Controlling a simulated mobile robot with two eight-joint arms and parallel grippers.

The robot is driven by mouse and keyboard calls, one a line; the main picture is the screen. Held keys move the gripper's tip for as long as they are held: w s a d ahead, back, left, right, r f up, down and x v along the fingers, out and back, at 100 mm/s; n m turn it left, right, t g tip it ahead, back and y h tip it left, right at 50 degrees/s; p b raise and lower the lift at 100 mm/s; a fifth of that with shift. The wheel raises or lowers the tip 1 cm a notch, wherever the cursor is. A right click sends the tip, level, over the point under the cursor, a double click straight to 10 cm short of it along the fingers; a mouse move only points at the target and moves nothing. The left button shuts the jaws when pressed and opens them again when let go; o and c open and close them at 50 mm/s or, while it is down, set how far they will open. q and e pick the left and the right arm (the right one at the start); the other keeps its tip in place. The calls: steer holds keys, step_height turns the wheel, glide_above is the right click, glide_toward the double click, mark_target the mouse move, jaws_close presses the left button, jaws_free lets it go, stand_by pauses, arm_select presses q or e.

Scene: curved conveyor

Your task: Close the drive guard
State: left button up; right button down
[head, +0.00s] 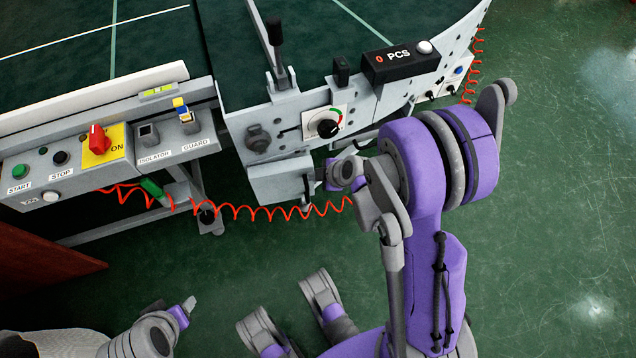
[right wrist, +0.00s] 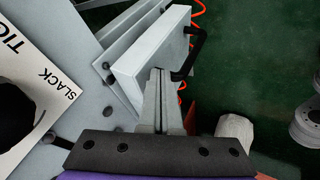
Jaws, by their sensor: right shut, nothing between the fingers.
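The drive guard (head: 283,181) is a pale grey box-like panel low on the conveyor's side, below the tension dial (head: 325,124). In the right wrist view the guard (right wrist: 150,47) is a thick plate with a black handle (right wrist: 189,53) on its far side. It stands angled out from the conveyor plate, with a gap. My right gripper (head: 316,175) is shut and empty at the guard's right end. Its fingers (right wrist: 158,88) overlap the guard's near edge in the wrist view; I cannot tell whether they touch. My left gripper (head: 187,305) is low at left, away from the guard, its opening unclear.
A control box (head: 60,185) with START, STOP and a red ON switch is at left, beside the ISOLATOR and GUARD units (head: 185,143). A red coiled cable (head: 255,214) hangs below the guard. A PCS counter (head: 400,62) sits above. Green floor is clear at right.

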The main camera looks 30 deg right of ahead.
steer(key=shift+w, duration=0.2)
steer(key=shift+d, duration=0.1)
arm_select(q)
steer(key=shift+s+r, duration=0.1)
steer(key=shift+r, duration=0.05)
arm_select(e)
steer(key=shift+w+d, duration=0.45)
steer(key=shift+w, duration=0.2)
steer(key=shift+w+d, duration=0.4)
steer(key=shift+w, duration=0.2)
steer(key=shift+r, duration=0.1)
